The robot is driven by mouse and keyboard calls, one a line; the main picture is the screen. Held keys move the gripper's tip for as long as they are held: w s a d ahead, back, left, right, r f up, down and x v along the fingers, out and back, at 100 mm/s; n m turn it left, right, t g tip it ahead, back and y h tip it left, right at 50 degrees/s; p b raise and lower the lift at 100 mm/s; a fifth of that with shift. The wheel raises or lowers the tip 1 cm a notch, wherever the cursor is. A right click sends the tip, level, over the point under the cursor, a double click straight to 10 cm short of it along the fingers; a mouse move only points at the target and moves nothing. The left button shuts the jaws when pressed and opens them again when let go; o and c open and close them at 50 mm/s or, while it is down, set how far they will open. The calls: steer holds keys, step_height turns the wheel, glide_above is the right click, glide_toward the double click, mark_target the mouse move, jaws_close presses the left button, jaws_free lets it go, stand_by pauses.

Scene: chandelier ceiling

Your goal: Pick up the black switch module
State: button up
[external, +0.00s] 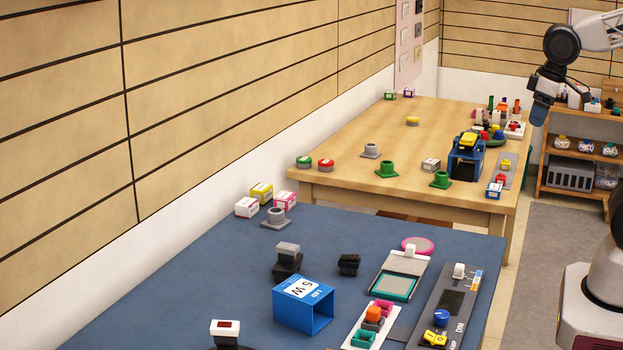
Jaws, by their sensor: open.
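A small black switch module (349,264) lies on the blue-topped table in the foreground, right of a black block with a grey top (287,258). Which of these two dark pieces is the task's module is not fully certain; the smaller one is black all over. My gripper (540,112) hangs at the upper right, high and far from both pieces, pointing down. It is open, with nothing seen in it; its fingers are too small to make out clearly.
A blue LED box (303,304) stands just in front of the module. A grey-and-teal panel (398,278) and a dark control panel (449,303) lie to the right. Small boxes (261,193) stand at the back left. A wooden table (345,150) with several parts stands behind.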

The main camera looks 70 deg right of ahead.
steer(key=m+g+y, duration=0.5)
steer(key=m+y, duration=0.6)
steer(key=m, duration=0.1)
glide_above(350, 257)
steer(key=s+d, duration=0.6)
steer(key=d, duration=0.5)
step_height(350, 257, down, 18)
steer(key=w+a+f+m+y, duration=0.1)
steer(key=w+f, duration=0.1)
steer(key=f, duration=0.1)
steer(key=w+a+f+m, duration=0.1)
steer(key=w+a+f, duration=0.1)
steer(key=f, duration=0.1)
steer(key=w+a+f+m+y, duration=0.1)
steer(key=w+a+f+m, duration=0.1)
steer(key=w+f, duration=0.1)
steer(key=shift+w+a+f+t+y, duration=0.1)
steer(key=shift+a+f+t+y, duration=0.2)
steer(key=shift+f, duration=0.2)
steer(key=shift+x, duration=1.2)
steer(key=shift+x, duration=2.6)
